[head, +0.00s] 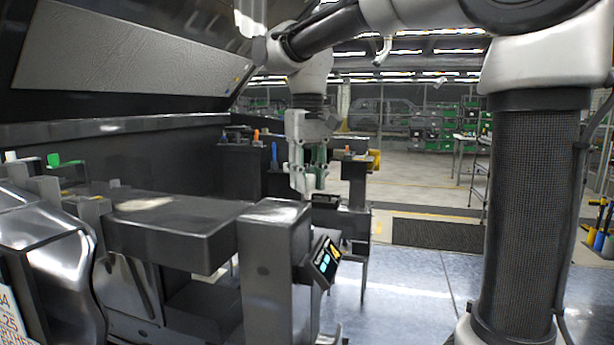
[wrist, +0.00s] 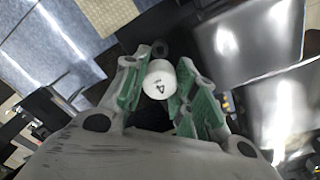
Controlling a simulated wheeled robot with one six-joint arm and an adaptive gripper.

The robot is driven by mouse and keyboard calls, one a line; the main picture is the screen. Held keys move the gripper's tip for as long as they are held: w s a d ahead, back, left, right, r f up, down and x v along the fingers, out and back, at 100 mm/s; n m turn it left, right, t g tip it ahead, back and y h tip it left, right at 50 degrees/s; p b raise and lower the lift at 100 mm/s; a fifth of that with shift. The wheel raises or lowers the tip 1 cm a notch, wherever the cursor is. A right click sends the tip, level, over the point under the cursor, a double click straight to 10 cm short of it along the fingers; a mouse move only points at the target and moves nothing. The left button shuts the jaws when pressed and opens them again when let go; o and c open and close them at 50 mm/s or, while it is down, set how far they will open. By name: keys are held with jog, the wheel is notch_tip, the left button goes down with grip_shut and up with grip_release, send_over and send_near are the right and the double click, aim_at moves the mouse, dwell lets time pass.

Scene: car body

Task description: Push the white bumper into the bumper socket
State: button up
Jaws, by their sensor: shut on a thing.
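The white bumper (wrist: 160,80) is a short white cylinder with a dark mark like a 4 on its end face. In the wrist view it sits between the green-padded fingers of my gripper (wrist: 158,92), which is shut on it. In the head view my gripper (head: 309,170) points down near the middle, beyond the grey post, and the bumper is hard to make out there. A small dark round part (wrist: 160,48) shows just past the bumper in the wrist view. I cannot tell whether it is the bumper socket.
A grey post (head: 273,260) and a wide grey beam (head: 175,220) stand in the foreground. A tilted small panel (head: 325,260) is on the post's right. A raised lid (head: 130,45) hangs at upper left. Open floor (head: 410,290) lies to the right.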

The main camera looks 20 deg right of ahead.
jog(key=shift+f, duration=2.7)
jog(key=shift+f, duration=1.75)
jog(key=o, duration=0.9)
jog(key=shift+o, duration=0.2)
notch_tip(320, 180, up, 12)
jog(key=shift+r, duration=0.1)
